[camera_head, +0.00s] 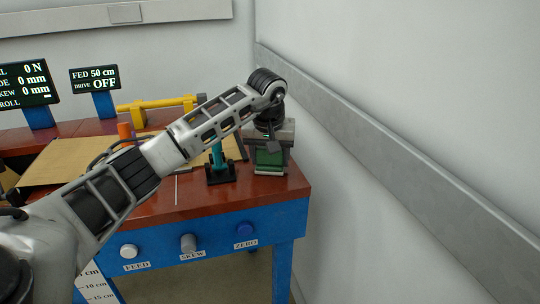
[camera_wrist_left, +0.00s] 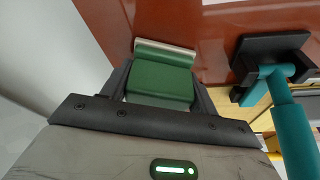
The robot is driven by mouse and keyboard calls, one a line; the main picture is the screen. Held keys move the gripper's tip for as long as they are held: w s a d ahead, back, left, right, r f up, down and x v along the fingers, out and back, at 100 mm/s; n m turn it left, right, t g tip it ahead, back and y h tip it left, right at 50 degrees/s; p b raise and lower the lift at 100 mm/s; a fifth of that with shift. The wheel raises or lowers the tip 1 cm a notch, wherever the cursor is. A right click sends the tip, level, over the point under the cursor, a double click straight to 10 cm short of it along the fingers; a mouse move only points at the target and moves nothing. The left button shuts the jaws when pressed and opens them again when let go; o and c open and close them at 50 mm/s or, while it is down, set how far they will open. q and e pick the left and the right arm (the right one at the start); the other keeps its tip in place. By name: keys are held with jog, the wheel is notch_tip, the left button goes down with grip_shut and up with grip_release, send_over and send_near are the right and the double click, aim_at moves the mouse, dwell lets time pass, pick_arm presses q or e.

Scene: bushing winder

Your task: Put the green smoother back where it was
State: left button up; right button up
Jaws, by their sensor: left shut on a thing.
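The green smoother (camera_head: 268,158) is at the right end of the red-brown table top (camera_head: 258,194), with a pale strip along its lower edge. My left gripper (camera_head: 269,147) comes down over it from above and is shut on it. In the left wrist view, the green smoother (camera_wrist_left: 159,80) sits between the two dark fingers of my left gripper (camera_wrist_left: 160,92), its pale edge toward the table. I cannot tell whether that edge touches the table. My right gripper is not in view.
A teal post on a black base (camera_head: 220,172) stands just left of the smoother; it also shows in the wrist view (camera_wrist_left: 290,115). A yellow bar (camera_head: 155,107) and two displays (camera_head: 95,78) are behind. Knobs (camera_head: 188,243) line the blue front. A wall rises at right.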

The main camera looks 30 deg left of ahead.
pick_arm(q)
jog(key=o, duration=1)
jog(key=shift+f, duration=0.1)
jog(key=shift+o, duration=0.2)
